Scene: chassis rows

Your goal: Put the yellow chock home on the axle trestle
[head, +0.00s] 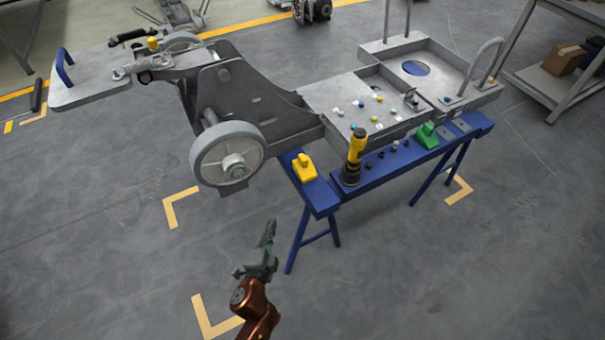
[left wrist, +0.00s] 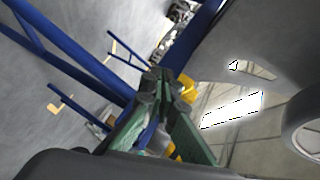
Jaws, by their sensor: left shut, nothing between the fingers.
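The yellow chock (head: 305,167) sits on the left end of the blue trestle (head: 322,200), beside the chassis wheel (head: 226,155). From the head view I cannot tell whether it is fully seated. My left gripper (head: 268,233) is shut and empty, in front of and below the chock and clear of it. In the left wrist view the gripper's green fingers (left wrist: 165,88) are together, and a yellow piece (left wrist: 188,92), probably the chock, is partly hidden behind them. My right gripper is not in view.
A yellow-and-black power tool (head: 354,157) stands upright on the trestle right of the chock. A green block (head: 427,136) lies further right on it. The grey chassis (head: 335,105) rests above the trestle. The floor in front is clear.

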